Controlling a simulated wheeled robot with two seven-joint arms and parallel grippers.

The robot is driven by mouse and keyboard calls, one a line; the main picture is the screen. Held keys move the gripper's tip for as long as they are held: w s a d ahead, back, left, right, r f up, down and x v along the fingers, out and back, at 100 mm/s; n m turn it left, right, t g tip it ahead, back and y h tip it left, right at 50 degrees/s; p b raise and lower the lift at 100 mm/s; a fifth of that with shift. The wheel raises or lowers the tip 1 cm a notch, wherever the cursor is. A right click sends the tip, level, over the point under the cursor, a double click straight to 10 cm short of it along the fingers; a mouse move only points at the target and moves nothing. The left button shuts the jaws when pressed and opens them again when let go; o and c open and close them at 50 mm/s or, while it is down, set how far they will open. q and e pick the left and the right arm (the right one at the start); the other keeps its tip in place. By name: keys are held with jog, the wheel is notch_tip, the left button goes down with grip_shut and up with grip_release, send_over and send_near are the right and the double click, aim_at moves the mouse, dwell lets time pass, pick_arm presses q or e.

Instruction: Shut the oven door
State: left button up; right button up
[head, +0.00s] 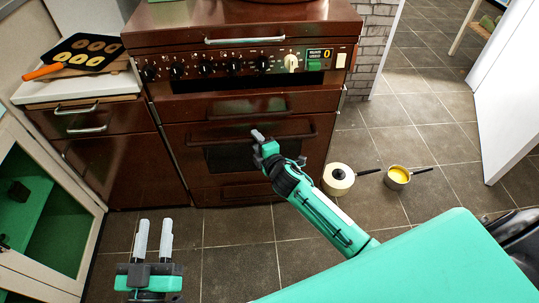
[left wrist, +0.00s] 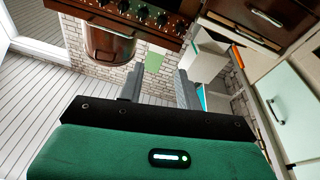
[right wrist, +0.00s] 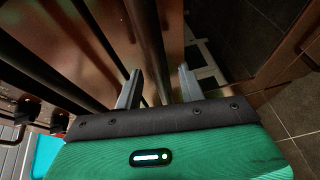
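The oven is a brown stove with a row of knobs. Its oven door (head: 228,185) has a dark window (head: 228,155) and a long dark handle bar (head: 205,143). The door stands near upright; I cannot tell whether a small gap remains at its top. My right gripper (head: 258,136) is in front of the door's upper part, close to the handle bar. In the right wrist view its fingers (right wrist: 158,88) are apart, with a dark bar passing behind or between them; contact is unclear. My left gripper (head: 154,238) is open and empty over the floor at the lower left.
A brown cabinet (head: 105,165) with a white top adjoins the oven's left side, bearing a black tray of cookies (head: 80,52). Two pots stand on the floor at the right: a cream one (head: 338,179) and one with yellow contents (head: 398,175). A white door (head: 510,95) is further right.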

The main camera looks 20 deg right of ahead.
pick_arm(q)
jog(key=s+d+f+g+p, duration=0.1)
jog(key=s+d+f+g, duration=0.1)
jog(key=f+g, duration=0.3)
notch_tip(320, 180, down, 4)
jog(key=shift+s+r+y+p, duration=0.25)
jog(key=shift+s+y+p, duration=0.1)
jog(key=shift+s, duration=0.55)
pick_arm(e)
jog(key=s+d+r, duration=0.1)
jog(key=s, duration=1)
jog(key=shift+d+r, duration=0.15)
jog(key=shift+r, duration=0.2)
jog(key=shift+s, duration=0.1)
